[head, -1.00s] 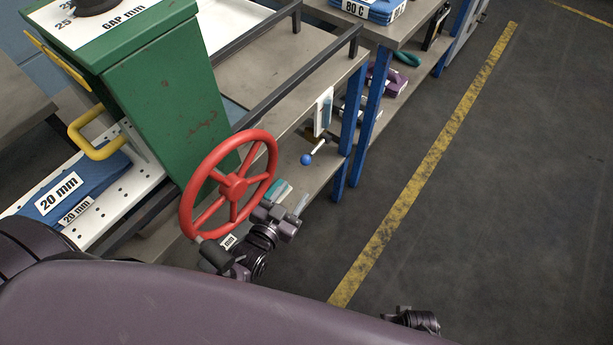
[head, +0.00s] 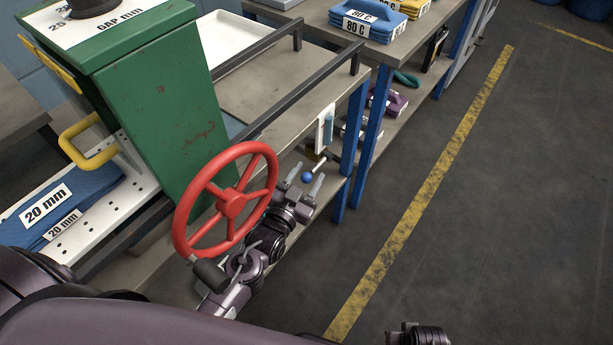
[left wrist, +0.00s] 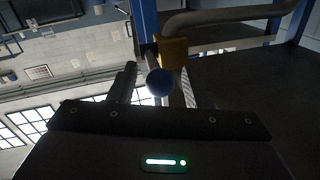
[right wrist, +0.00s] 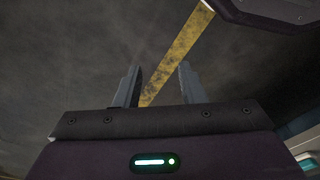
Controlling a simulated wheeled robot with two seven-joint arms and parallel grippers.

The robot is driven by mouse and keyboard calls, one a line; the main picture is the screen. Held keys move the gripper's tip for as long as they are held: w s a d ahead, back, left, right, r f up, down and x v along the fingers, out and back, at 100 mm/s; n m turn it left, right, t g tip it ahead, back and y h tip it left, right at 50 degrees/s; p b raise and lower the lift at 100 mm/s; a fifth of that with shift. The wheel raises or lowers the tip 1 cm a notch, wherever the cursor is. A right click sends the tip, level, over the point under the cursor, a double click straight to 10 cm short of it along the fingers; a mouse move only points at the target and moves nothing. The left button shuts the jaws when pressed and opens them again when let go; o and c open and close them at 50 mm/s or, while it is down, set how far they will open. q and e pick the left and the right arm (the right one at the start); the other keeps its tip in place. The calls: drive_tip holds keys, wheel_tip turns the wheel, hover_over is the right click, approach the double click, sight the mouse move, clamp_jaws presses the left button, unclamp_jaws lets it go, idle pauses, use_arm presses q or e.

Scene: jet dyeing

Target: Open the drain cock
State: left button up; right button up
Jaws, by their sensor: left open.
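The drain cock shows as a short metal lever with a blue ball knob (head: 307,178) below the bench, beyond the red handwheel. In the left wrist view the blue knob (left wrist: 159,83) appears between my fingers, with a brass-yellow valve body (left wrist: 174,52) and grey pipe behind it. My left gripper (head: 307,172) is open, its fingers pointing at the lever with the knob between them in the picture. I cannot tell whether they touch it. My right gripper (right wrist: 158,82) is open and empty above the floor.
The red handwheel (head: 232,198) and green cabinet (head: 170,120) stand close to my left arm. Blue bench legs (head: 362,145) and a lower shelf border the cock. The floor to the right, with a yellow line (head: 430,180), is clear.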

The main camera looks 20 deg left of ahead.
use_arm(q)
clamp_jaws()
idle(0.3)
